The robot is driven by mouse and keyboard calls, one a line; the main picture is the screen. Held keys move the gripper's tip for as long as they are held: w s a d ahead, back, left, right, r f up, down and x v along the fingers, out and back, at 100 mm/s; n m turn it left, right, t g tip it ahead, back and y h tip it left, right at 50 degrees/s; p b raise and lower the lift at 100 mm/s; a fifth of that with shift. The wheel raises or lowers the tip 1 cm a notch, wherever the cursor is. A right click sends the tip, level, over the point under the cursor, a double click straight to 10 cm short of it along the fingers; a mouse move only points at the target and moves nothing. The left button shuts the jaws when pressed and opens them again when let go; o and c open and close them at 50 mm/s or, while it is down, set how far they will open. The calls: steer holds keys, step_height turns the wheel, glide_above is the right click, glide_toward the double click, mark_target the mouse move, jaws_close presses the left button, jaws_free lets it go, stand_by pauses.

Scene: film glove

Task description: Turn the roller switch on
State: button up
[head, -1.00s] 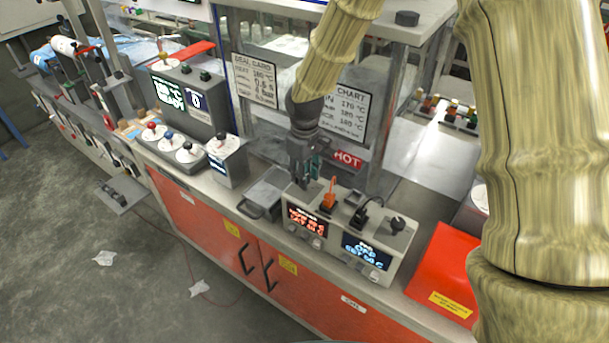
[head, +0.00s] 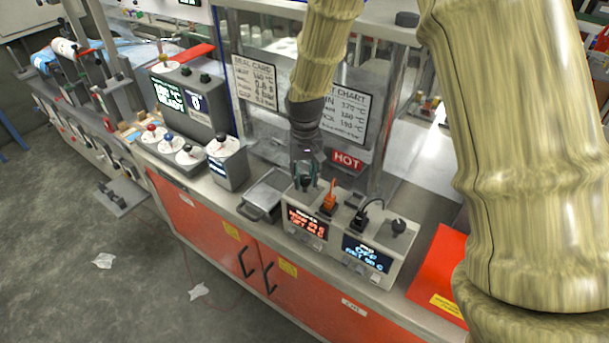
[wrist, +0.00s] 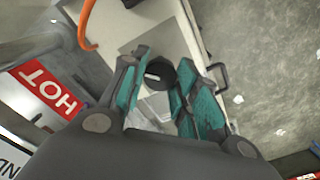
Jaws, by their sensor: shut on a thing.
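A pale control box (head: 345,232) stands on the bench with two displays on its sloped front. The left display (head: 307,222) glows red; the right display (head: 366,253) glows blue and reads OFF. My gripper (head: 304,184) points down at the left end of the box top. In the wrist view, its teal-padded fingers stand on both sides of a dark round knob (wrist: 160,74) and are closed on it. The fingers hide that knob in the head view. Which one is the roller switch is not readable.
An orange plug with cable (head: 329,201) and a black plug with cable (head: 360,218) stand on the box top near my gripper. A HOT sign (head: 346,160) is behind.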

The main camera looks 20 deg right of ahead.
mark_target(305, 178)
steer(key=shift+w+r, duration=0.1)
stand_by(0.3)
steer(key=o, duration=1)
steer(key=shift+o, duration=0.2)
step_height(305, 178, up, 12)
